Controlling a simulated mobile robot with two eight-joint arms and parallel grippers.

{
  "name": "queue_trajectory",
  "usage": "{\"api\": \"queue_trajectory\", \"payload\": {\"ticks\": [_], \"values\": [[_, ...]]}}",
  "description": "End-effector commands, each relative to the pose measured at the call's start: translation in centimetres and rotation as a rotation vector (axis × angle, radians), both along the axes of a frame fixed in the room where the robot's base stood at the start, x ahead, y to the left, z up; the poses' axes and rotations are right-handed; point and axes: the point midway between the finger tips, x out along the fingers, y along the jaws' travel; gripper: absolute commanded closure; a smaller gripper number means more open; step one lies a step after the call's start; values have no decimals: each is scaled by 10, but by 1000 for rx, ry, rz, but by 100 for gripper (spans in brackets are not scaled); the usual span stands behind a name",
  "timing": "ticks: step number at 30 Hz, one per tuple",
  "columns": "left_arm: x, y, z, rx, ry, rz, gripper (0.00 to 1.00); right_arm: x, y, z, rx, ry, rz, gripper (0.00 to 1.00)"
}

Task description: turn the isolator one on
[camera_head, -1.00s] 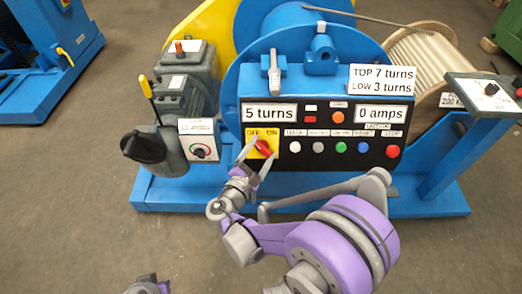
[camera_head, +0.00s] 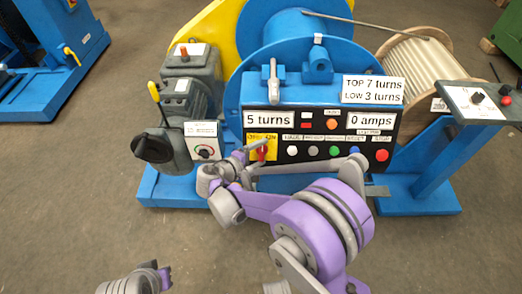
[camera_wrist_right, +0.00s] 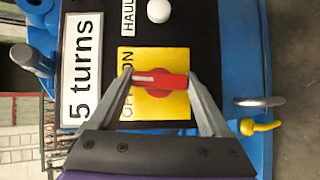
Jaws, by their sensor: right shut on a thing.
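The isolator is a red rotary handle (camera_head: 262,152) on a yellow plate marked OFF and ON, at the lower left of the black panel. In the right wrist view the handle (camera_wrist_right: 160,82) stands upright relative to the panel lettering, its white mark pointing up between OFF and ON. My right gripper (camera_head: 256,151) is on the handle. In the wrist view its two fingers (camera_wrist_right: 160,78) are at the handle's two ends, shut on it. My left gripper (camera_head: 160,276) is at the lower left, away from the panel; its jaws do not show clearly.
A row of round buttons (camera_head: 335,151) runs right of the isolator. The "5 turns" (camera_head: 270,119) and "0 amps" (camera_head: 371,121) displays sit above. The floor in front is clear.

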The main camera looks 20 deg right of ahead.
Motion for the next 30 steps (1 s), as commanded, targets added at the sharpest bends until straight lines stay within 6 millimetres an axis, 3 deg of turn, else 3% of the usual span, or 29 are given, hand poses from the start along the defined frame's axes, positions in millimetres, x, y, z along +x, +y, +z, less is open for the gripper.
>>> {"api": "queue_trajectory", "payload": {"ticks": [15, 30], "values": [[-2, 0, 40, 0, -14, 0, 100, 1, -1, 5, 401, -115, -209, 74], [-2, 0, 52, 0, -18, 0, 100, 1, -2, 4, 603, -173, -313, 74]]}}
